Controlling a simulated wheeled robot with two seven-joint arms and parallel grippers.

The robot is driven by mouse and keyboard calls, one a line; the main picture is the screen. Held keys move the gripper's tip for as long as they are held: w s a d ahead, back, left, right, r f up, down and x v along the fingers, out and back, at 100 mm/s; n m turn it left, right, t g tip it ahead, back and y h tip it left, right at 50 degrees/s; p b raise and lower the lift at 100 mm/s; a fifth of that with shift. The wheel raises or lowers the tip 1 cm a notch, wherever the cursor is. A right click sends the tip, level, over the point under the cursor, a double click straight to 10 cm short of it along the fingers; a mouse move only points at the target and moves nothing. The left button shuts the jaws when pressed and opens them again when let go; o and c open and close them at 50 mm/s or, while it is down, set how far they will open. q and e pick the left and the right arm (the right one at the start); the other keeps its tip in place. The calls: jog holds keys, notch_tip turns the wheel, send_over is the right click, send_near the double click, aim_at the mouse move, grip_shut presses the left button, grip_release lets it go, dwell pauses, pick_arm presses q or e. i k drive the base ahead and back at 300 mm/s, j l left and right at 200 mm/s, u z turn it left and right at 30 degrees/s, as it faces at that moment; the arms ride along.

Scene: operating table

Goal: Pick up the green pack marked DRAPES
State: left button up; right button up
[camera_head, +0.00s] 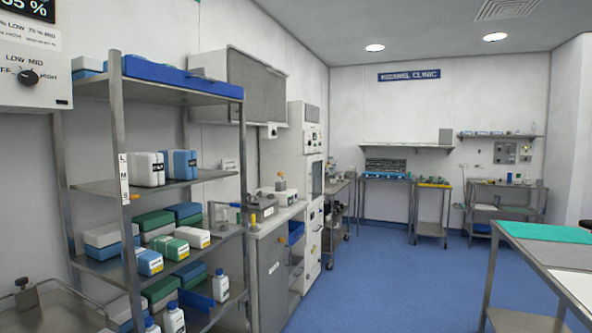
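Several packs stand on the shelf unit (118,190) at the left. A green pack with a pale front label (170,246) is in the front row of the third shelf down, but its lettering is too small to read. A blue-fronted pack (149,262) is to its left, and a white and yellow pack (193,237) to its right. Darker green packs (153,219) lie behind on the same shelf. I cannot tell by reading which pack says DRAPES. Neither of my grippers is in view.
White packs (147,169) and blue ones (180,164) fill the shelf above; white bottles (220,286) stand below. A metal cabinet (268,262) is right of the shelves. A table with a green top (545,232) is at the right. The blue floor (385,285) between is clear.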

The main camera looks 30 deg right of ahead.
aim_at(175, 249)
jog(key=z, duration=0.45)
jog(key=i+l+u, duration=0.4)
jog(key=i, duration=0.15)
jog(key=i+l+u, duration=0.35)
jog(key=i+l, duration=0.2)
